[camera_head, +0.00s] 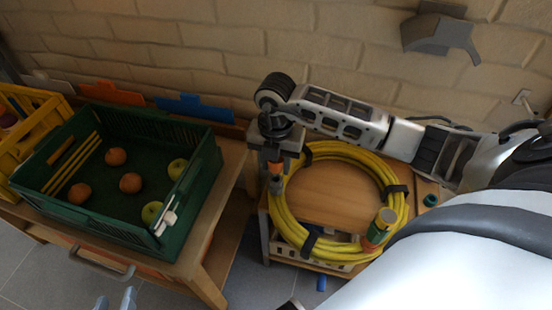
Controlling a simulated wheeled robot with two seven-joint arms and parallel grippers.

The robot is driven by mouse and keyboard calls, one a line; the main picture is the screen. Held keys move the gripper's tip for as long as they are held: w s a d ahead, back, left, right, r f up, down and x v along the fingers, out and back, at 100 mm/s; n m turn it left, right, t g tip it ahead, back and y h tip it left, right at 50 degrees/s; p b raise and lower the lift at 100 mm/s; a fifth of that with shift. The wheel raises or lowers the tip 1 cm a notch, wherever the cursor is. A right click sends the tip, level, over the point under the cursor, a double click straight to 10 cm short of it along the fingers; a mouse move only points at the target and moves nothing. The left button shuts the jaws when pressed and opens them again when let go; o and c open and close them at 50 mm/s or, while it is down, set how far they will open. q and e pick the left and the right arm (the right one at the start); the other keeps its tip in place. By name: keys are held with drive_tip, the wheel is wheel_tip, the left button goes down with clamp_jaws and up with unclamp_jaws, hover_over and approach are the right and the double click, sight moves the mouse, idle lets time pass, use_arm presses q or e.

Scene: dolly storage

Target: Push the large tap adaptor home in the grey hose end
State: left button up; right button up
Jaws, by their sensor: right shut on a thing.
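My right gripper (274,160) reaches in from the right and points down at the left side of the yellow hose coil (291,222). It is shut on an orange-and-grey fitting (276,184). The fitting hangs upright beside the coil; I cannot tell whether it is the grey hose end, the adaptor or both joined. Another fitting (376,234), orange and green with a yellowish top, stands at the coil's right front. I cannot tell which piece is the large tap adaptor. My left gripper (115,302) shows only two fingertips at the bottom edge, apart, with nothing seen between them.
The coil lies on a wooden-topped stand (325,195). A small teal ring (430,200) sits right of it. A blue piece (321,283) is low in front. At left, a green crate (190,205) with fruit stands on a wooden bench beside a yellow crate (37,140). A brick wall closes the back.

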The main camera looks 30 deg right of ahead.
sight(276, 175)
drive_tip(key=shift+f, duration=0.3)
drive_tip(key=shift+f, duration=0.1)
drive_tip(key=shift+f+b, duration=1.1)
drive_tip(key=shift+f, duration=0.3)
drive_tip(key=o, duration=1.1)
drive_tip(key=shift+c, duration=0.2)
